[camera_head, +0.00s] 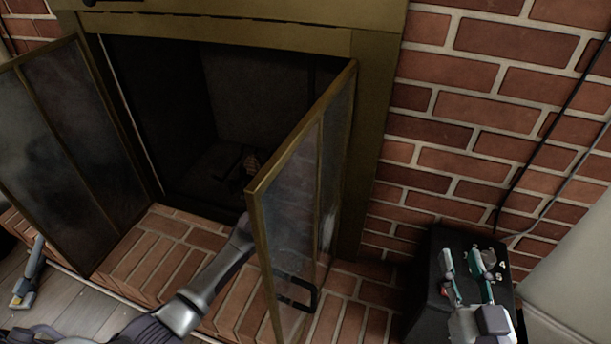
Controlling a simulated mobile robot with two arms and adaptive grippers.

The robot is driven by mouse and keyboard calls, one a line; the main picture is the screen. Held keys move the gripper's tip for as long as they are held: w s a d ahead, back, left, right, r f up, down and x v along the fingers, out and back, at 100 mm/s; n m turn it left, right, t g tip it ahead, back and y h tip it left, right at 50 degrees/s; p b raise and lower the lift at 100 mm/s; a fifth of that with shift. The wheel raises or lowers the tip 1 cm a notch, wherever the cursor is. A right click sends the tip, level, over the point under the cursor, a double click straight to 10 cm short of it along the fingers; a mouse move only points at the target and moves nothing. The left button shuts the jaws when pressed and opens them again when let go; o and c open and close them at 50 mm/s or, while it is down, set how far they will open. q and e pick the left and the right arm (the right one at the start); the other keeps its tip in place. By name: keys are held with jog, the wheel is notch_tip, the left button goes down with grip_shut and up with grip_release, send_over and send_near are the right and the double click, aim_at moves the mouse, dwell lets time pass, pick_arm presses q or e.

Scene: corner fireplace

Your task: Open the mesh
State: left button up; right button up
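The fireplace screen has two brass-framed doors with smoky, see-through panels; I cannot tell whether they are mesh or glass. The left door (62,140) stands swung out at the left. The right door (292,205) stands swung out toward me, with a black handle (312,300) low on it. The firebox (250,95) between them is open and dark, and a separate mesh inside cannot be made out. My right gripper (467,260) is open and empty, its teal fingers apart, in front of a black box and right of the right door. My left gripper is not clearly visible.
A silver tube with a dark ribbed hose (190,306) crosses the brick hearth (150,250), its far end by the right door. The black box (425,310) stands against the brick wall (470,110). Cables hang at right. A grey tool-like thing (30,278) lies lower left.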

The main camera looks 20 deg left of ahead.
pick_arm(q)
jog(key=shift+w, duration=0.2)
grip_shut()
dwell(0.4)
